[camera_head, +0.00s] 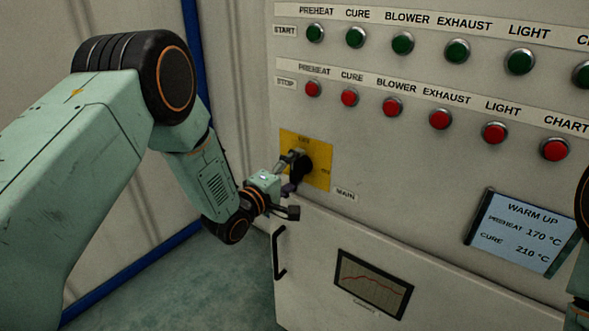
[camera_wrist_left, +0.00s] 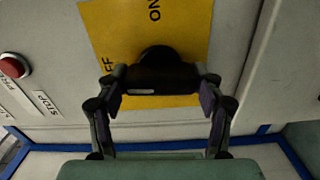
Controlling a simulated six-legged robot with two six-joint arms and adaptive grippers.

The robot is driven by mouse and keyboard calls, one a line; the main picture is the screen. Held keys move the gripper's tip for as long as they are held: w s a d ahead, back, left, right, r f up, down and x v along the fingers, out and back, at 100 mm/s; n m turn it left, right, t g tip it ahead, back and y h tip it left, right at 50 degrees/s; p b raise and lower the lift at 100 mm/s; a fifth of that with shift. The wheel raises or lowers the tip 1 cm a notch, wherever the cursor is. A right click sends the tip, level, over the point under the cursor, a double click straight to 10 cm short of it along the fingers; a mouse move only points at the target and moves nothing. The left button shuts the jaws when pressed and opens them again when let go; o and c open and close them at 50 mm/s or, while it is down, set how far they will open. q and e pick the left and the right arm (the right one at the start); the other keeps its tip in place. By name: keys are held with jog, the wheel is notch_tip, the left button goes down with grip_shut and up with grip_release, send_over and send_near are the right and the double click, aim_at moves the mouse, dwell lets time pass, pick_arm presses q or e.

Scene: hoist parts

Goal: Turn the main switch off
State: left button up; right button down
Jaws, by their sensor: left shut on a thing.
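The main switch is a black rotary handle (camera_head: 300,166) on a yellow plate (camera_head: 320,161) on the pale cabinet front, with a MAIN label (camera_head: 344,195) at its lower right. My left gripper (camera_head: 291,183) is at the handle, shut on it. In the left wrist view the black handle (camera_wrist_left: 160,80) lies crosswise between the two fingers of my left gripper (camera_wrist_left: 160,88), with a small white mark on its face. The yellow plate (camera_wrist_left: 185,30) there reads ON at the top and partly hidden OFF at the left. My right gripper is out of view.
Green START buttons (camera_head: 402,43) and red STOP buttons (camera_head: 392,107) run in rows above the switch. A WARM UP display (camera_head: 520,232) is at the right. A chart window (camera_head: 372,283) and black door handle (camera_head: 279,252) are below. Floor shows at lower left.

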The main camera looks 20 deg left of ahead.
pick_arm(q)
jog(key=shift+n, duration=0.5)
jog(key=o, duration=1.2)
jog(key=shift+c, duration=0.2)
jog(key=v, duration=1.2)
jog(key=shift+w, duration=0.2)
jog(key=x, duration=1.1)
jog(key=shift+w+d, duration=0.2)
jog(key=shift+w, duration=0.15)
jog(key=shift+s, duration=0.1)
